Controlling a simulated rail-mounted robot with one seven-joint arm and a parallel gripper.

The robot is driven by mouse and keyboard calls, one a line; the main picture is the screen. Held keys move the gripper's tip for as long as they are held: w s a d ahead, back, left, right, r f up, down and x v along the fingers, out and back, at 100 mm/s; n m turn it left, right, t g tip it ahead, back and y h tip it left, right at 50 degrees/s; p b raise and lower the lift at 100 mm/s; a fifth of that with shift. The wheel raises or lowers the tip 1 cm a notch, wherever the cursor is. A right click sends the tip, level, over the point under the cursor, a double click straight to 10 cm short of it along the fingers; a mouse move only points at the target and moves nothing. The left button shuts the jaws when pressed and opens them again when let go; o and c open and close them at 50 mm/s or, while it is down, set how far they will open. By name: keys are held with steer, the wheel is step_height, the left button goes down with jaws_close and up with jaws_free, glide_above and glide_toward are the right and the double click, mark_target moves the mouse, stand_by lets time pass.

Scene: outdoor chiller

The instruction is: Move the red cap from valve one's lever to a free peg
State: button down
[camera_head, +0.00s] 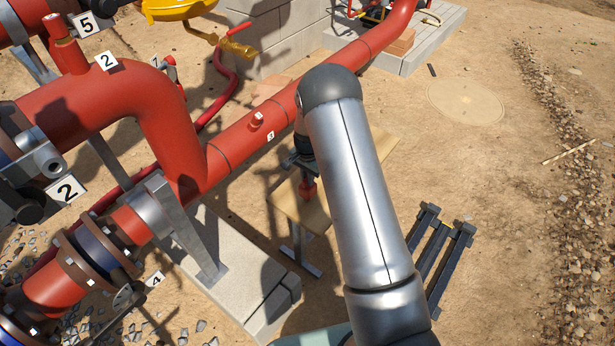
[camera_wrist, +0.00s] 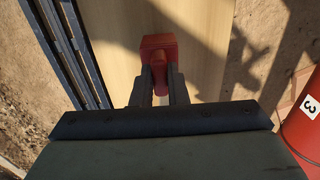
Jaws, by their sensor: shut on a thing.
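The red cap (camera_head: 308,190) is in my gripper (camera_head: 305,175), over the light wooden board of a small stand (camera_head: 315,215). In the wrist view, the red cap (camera_wrist: 158,45) has a square block end and a narrower rounded part between the two fingers of my gripper (camera_wrist: 161,82). The fingers are shut on it. The wooden board (camera_wrist: 202,60) lies below the cap. I cannot tell whether the cap touches the board. I make out no peg; my arm covers part of the board. I cannot identify valve one's lever.
Large red pipes (camera_head: 150,105) with number tags run along the left. A pale concrete block (camera_head: 235,265) sits beside the stand. A dark slatted frame (camera_head: 440,250) lies right of my arm. A red pipe marked 3 (camera_wrist: 305,125) is close at right in the wrist view. Sandy ground at right is open.

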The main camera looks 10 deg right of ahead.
steer(key=shift+f+b, duration=0.75)
steer(key=shift+f, duration=0.35)
steer(key=c, duration=0.9)
jaws_free()
steer(key=shift+o, duration=0.2)
step_height(320, 180, up, 7)
steer(key=p, duration=0.3)
steer(key=shift+p, duration=0.35)
